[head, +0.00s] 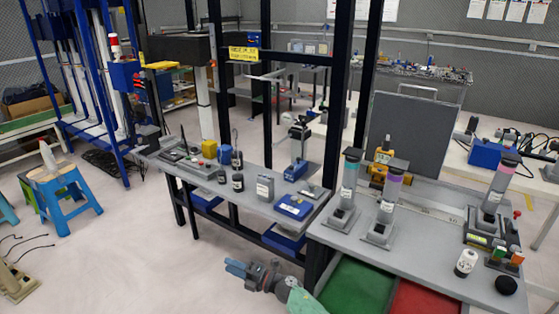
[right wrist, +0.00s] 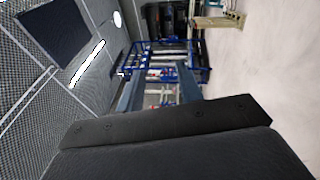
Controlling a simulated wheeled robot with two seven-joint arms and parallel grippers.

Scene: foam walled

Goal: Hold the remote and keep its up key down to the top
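I cannot pick out the remote or its up key with certainty in either view. My right gripper (head: 236,268) is low in front of the grey workbench, over the pale floor, with its blue-grey fingers pointing left. In the right wrist view its two fingers (right wrist: 160,92) stand apart with nothing between them, so it is open and empty. It touches nothing that I can see. My left gripper is in neither view.
A grey bench (head: 257,205) holds small boxes, dark bottles and a blue box (head: 293,207). A second bench (head: 425,225) at right carries several coloured-band posts, above green (head: 357,287) and red bins. A blue stool (head: 65,190) stands at left. Floor between is clear.

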